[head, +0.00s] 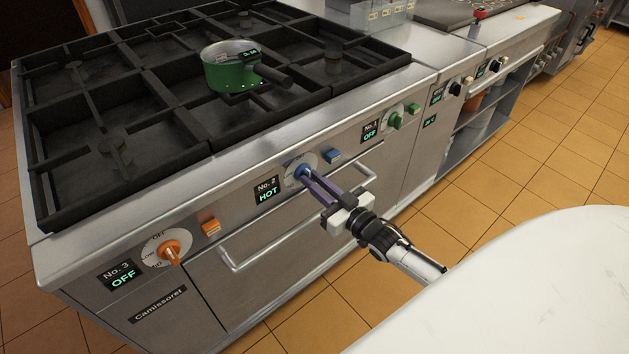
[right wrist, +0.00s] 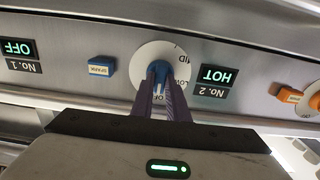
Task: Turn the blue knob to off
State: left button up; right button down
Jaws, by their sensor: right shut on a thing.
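The blue knob (head: 303,171) sits on a white dial on the stove's front panel, beside the No. 2 display (head: 267,189), which reads HOT. My right gripper (head: 307,178) reaches in from the lower right, its purple fingers shut on the knob. In the right wrist view the blue knob (right wrist: 158,70) shows between the two fingertips (right wrist: 163,82), against the white dial (right wrist: 150,53). That picture is upside down, and the fingers cover part of the dial's lettering. My left gripper is not in view.
An orange knob (head: 168,252) by the No. 3 display and a green knob (head: 395,120) by the No. 1 display flank it; both displays read OFF. A blue spark button (head: 331,156) is close beside. A handle bar (head: 300,222) runs below. A green pot (head: 230,70) stands on the grates.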

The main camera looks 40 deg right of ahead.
dwell(0.5)
jog(key=c, duration=1.7)
grip_release()
jog(key=s, duration=1)
jog(key=shift+s+d, duration=0.15)
jog(key=shift+d, duration=0.25)
jog(key=s+a+f+g, duration=0.3)
jog(key=s+a+f, duration=0.1)
jog(key=s+a, duration=0.1)
jog(key=s+a+f+g, duration=0.3)
jog(key=s+a, duration=0.3)
jog(key=a, duration=0.2)
jog(key=s+a+f+n+g+y, duration=0.1)
jog(key=s+a+f+g, duration=0.2)
jog(key=s+a+f, duration=0.2)
jog(key=shift+s+a+f+g, duration=0.1)
jog(key=shift+s+a+g, duration=0.2)
jog(key=shift+s+a, duration=0.4)
